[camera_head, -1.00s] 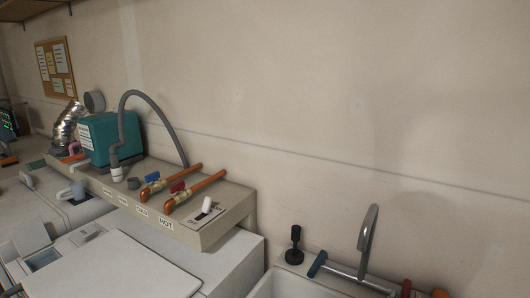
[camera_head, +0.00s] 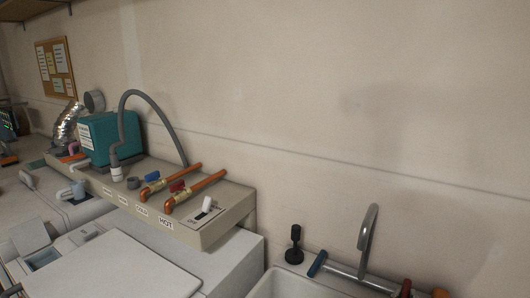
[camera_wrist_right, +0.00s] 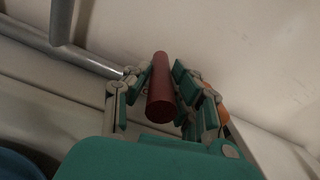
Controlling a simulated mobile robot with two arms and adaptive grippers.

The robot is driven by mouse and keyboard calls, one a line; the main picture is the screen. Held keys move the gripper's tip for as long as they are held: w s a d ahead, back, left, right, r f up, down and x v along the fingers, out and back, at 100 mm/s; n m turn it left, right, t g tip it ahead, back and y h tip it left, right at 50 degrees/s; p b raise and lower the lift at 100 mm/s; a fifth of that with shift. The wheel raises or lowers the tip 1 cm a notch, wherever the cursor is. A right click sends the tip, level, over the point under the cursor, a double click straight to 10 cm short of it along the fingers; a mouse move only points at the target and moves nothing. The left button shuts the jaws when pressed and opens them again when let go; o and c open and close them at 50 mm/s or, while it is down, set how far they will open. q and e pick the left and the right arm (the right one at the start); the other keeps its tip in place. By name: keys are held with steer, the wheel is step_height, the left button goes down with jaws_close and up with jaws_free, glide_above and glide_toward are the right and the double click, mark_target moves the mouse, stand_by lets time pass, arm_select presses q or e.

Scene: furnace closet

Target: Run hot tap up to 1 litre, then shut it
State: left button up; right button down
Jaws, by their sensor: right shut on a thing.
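The sink tap has a grey curved spout (camera_head: 367,232) on a horizontal bar, with a blue handle (camera_head: 317,264) at its left and a red handle (camera_head: 405,288) at its right. In the right wrist view, my right gripper (camera_wrist_right: 163,88) is shut around the red handle (camera_wrist_right: 160,95), with fingers on both sides of it. The tap's grey pipe (camera_wrist_right: 63,22) shows at upper left there. My right gripper does not show clearly in the head view. My left gripper is not in view. No water stream or litre scale is visible; the sink's inside is mostly cut off.
A pale sink (camera_head: 285,285) stands at the bottom right, with a black knobbed thing (camera_head: 295,245) on its rim. At left, a beige shelf (camera_head: 215,230) carries valves and a teal box (camera_head: 105,138). A dark blue rounded thing (camera_wrist_right: 18,165) shows in the wrist view's lower left corner.

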steer(key=shift+w+a+f+m+g+h+b, duration=0.15)
steer(key=shift+a+m+g+h+b, duration=0.1)
steer(key=shift+m+g+h+b, duration=0.25)
steer(key=shift+w+a+m+g+h+b, duration=0.2)
steer(key=shift+m+g+h+b, duration=0.15)
steer(key=shift+m+h, duration=0.2)
steer(key=shift+h, duration=0.35)
